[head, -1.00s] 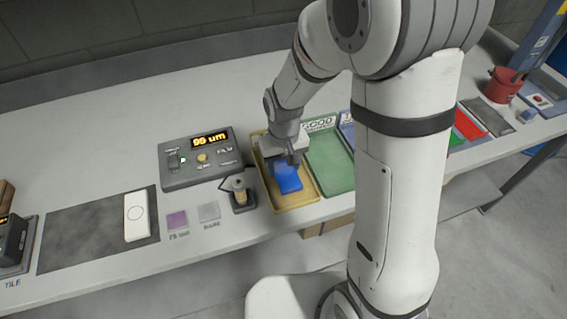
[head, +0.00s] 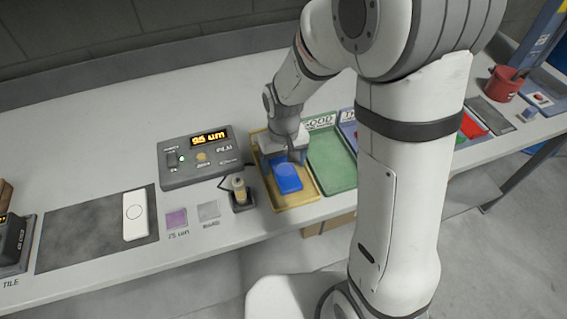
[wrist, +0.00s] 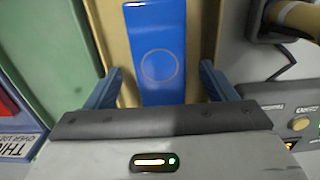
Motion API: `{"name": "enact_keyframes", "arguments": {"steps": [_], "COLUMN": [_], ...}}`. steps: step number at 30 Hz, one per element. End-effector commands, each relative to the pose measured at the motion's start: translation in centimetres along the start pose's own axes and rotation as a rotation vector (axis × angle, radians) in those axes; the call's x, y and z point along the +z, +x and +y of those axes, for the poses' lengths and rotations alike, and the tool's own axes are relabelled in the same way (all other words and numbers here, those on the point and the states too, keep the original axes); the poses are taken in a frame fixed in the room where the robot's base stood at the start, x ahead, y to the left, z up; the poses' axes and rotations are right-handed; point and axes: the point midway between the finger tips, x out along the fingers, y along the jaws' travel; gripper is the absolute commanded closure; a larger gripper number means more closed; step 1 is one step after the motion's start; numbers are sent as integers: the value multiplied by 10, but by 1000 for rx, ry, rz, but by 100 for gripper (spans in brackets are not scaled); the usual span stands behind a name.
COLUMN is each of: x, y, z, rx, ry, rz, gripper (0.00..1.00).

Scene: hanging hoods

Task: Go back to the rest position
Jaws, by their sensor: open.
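My gripper (head: 284,158) is over the back part of the yellow tray (head: 309,194) on the bench. A flat blue piece with a faint ring mark (head: 287,180) lies in that tray. In the wrist view the blue piece (wrist: 155,30) runs up the picture's middle. The two fingers of my gripper (wrist: 160,86) stand apart on either side of its near end, with visible gaps. My gripper is open and holds nothing. The gripper body hides the piece's near end there.
The green GOOD tray (head: 330,160) is just right of the yellow one. A grey film gauge box (head: 195,160) and a probe in a stand (head: 240,193) are on the left. A white piece (head: 135,215) lies on a dark mat (head: 85,235). A red cup (head: 505,85) is far right.

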Motion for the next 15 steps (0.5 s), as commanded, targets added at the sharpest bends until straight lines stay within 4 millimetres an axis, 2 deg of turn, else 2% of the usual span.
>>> {"name": "enact_keyframes", "arguments": {"steps": [3, 9, 15], "x": [-1, -1, 0], "y": [-22, -54, -67], "z": [0, 0, 0], "rx": [0, 0, 0], "ry": [0, 0, 0], "rz": [8, 6, 3], "gripper": [22, 22, 22]}}
